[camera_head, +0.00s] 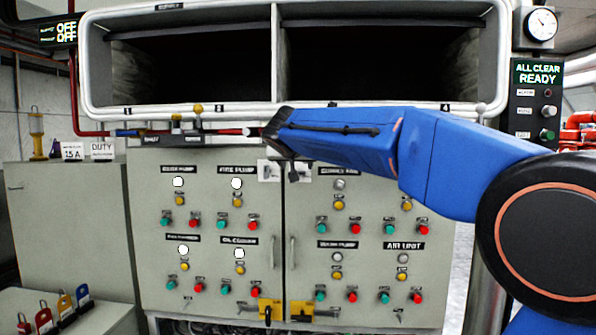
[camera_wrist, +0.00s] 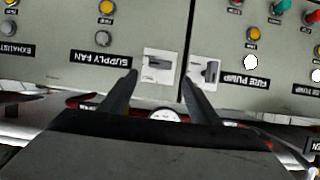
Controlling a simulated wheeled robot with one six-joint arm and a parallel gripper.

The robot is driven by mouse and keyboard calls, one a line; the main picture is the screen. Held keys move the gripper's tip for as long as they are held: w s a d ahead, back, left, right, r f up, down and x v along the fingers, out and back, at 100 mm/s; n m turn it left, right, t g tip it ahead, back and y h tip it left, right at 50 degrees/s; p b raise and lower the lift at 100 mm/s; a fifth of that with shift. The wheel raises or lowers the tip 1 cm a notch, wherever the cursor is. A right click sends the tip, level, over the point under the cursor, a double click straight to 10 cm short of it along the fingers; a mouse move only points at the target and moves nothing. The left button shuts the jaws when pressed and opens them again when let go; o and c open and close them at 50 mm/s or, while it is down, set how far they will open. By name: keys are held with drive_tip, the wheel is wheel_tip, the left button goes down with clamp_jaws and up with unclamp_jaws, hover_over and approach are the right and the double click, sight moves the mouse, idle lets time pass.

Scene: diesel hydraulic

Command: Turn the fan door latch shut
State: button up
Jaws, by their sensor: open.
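The supply fan door (camera_head: 360,280) is the right cabinet door in the head view. Near its top inner corner is a pale latch plate with a dark lever, the fan door latch (camera_wrist: 157,66), in the wrist view. Its lever lies roughly sideways. A similar latch (camera_wrist: 203,71) on the fire pump door has its lever upright. My gripper (camera_wrist: 159,80) is open and empty, its fingertips either side of the fan latch in the picture. Whether they touch anything cannot be told. In the head view my gripper (camera_head: 288,168) partly hides the fan latch.
Two yellow latches, left (camera_head: 270,311) and right (camera_head: 304,311), sit at the doors' lower inner corners. Door handles (camera_head: 291,252) and several buttons surround the seam. A rail (camera_head: 225,132) and frame edge run above. Padlocks (camera_head: 66,303) stand at lower left.

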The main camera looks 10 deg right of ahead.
drive_tip(key=x, duration=0.6)
drive_tip(key=shift+w, duration=0.35)
drive_tip(key=shift+d+f, duration=0.15)
drive_tip(key=c, duration=1.1)
drive_tip(key=shift+o, duration=0.2)
drive_tip(key=shift+w+a+f+n+t+h, duration=0.2)
drive_tip(key=shift+n+h, duration=1.05)
drive_tip(key=shift+n, duration=1)
drive_tip(key=shift+s+a+f+n+t+h, duration=0.15)
drive_tip(key=shift+a+f+n+h, duration=0.2)
drive_tip(key=shift+n+h, duration=1.35)
drive_tip(key=shift+w+a+f+n+t+h, duration=0.2)
drive_tip(key=shift+n+h, duration=0.55)
drive_tip(key=shift+n, duration=2)
